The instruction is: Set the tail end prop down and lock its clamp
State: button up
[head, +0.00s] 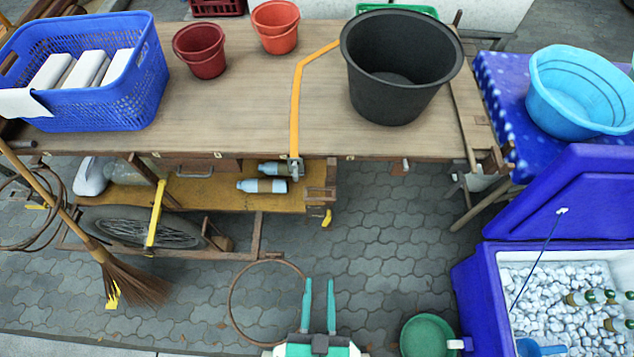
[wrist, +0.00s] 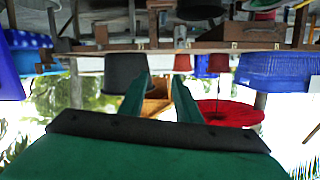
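A wooden cart (head: 240,115) stands in front of me, with a spoked wheel (head: 140,232) under its left half. A yellow upright bar (head: 155,214) stands by the wheel. A short yellow piece (head: 327,217) hangs below the lower shelf's right end. A slanted wooden leg (head: 484,206) shows below the cart's right end; I cannot tell whether it is the tail end prop or belongs to the blue-covered table. I cannot make out the clamp surely. My gripper (head: 319,283) is open and empty, over the paving short of the cart. Its two fingers are apart in the wrist view (wrist: 160,88).
A black tub (head: 398,105), red pots (head: 200,66) and a blue basket (head: 130,104) stand on the cart. An orange strap (head: 296,100) crosses its top. A broom (head: 128,275) leans left. An open blue ice chest (head: 478,300) and green bucket (head: 428,338) stand right.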

jog(key=w+f+m, duration=0.8)
jog(key=w+f, duration=0.3)
jog(key=f, duration=0.4)
jog(key=w+f+m, duration=0.2)
jog(key=w+f, duration=0.1)
jog(key=w, duration=0.6)
jog(key=w+f+m, duration=0.3)
jog(key=w+f, duration=0.1)
jog(key=w, duration=0.5)
jog(key=w+f+m, duration=0.3)
jog(key=w, duration=0.6)
jog(key=shift+w+a+f, duration=0.35)
jog(key=shift+f, duration=0.05)
grip_shut()
